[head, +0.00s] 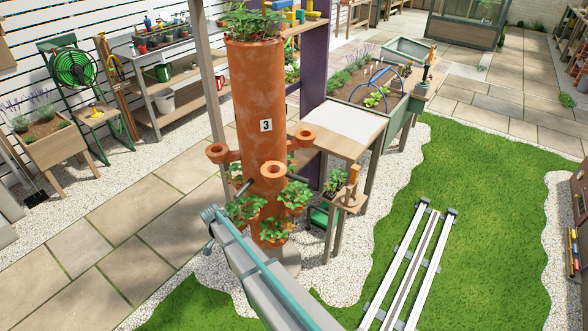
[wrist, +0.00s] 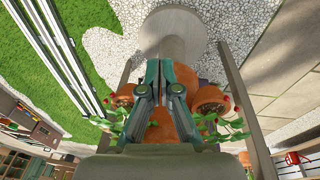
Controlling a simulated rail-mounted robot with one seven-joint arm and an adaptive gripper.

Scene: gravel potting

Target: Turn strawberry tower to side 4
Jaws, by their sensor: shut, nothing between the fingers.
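The strawberry tower (head: 258,90) is a tall terracotta column that stands upright in the head view. A white label with the number 3 (head: 265,125) faces the head camera. Ring-shaped pockets (head: 275,171) and leafy strawberry plants (head: 293,196) stick out around its lower half, and more plants grow on top. Dark rods project near the pockets. In the wrist view, my gripper (wrist: 164,66) is shut and empty, with orange parts of the tower (wrist: 209,99) behind and beside it. I cannot tell whether it touches the tower. The fingers are not clear in the head view.
A wooden side table (head: 340,123) and a small stand (head: 349,198) with a potted plant are right of the tower. White rails (head: 408,265) lie on the grass. A potting bench (head: 185,95) stands behind left. Paving and gravel are open at left.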

